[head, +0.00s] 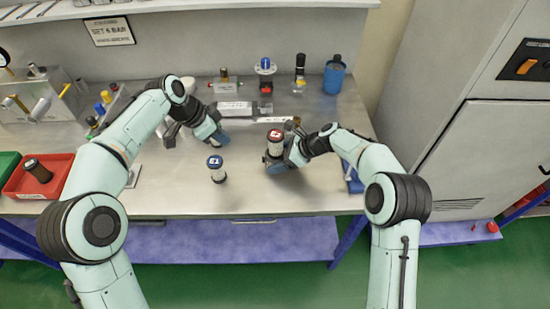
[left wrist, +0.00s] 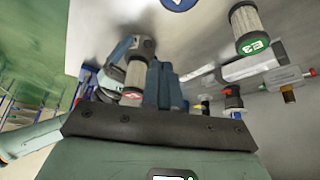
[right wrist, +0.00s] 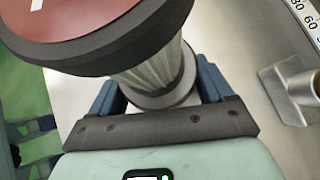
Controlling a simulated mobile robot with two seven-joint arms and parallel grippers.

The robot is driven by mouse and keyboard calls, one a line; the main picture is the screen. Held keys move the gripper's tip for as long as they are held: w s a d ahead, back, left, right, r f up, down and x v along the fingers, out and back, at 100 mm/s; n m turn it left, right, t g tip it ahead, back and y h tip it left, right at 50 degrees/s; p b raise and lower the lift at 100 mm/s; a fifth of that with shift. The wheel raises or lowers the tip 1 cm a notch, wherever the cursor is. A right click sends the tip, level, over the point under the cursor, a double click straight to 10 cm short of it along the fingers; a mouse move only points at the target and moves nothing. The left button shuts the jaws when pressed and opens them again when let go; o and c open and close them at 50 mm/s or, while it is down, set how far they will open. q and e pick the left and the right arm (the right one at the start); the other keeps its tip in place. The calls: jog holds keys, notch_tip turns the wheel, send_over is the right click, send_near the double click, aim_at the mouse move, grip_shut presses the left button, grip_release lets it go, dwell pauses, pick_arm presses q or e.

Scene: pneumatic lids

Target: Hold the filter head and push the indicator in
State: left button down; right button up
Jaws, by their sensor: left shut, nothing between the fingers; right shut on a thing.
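A clear canister with a red cap (head: 275,136) and pale pleated filter stands on the bench. My right gripper (head: 277,164) is shut around its lower part; the right wrist view shows the red cap (right wrist: 75,28) large, with a blue finger on each side of the body. My left gripper (head: 221,138) is shut and empty, to the left of that canister and just behind a blue-capped canister (head: 216,163). Its blue fingers (left wrist: 165,85) are together in the left wrist view. A green-labelled canister (left wrist: 250,28) also shows there. I cannot make out which part is the indicator.
Along the back stand a blue-topped fitting (head: 265,67), a black-topped fitting (head: 300,70) and a blue cup (head: 334,75). A white block (head: 234,108) lies before them. A red bin (head: 55,182) is at the left. The bench front is mostly clear.

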jog(key=shift+s+f, duration=0.1)
jog(key=shift+f, duration=0.15)
jog(key=o, duration=1)
jog(key=shift+c, duration=0.2)
jog(key=shift+r, duration=0.1)
jog(key=shift+r, duration=0.1)
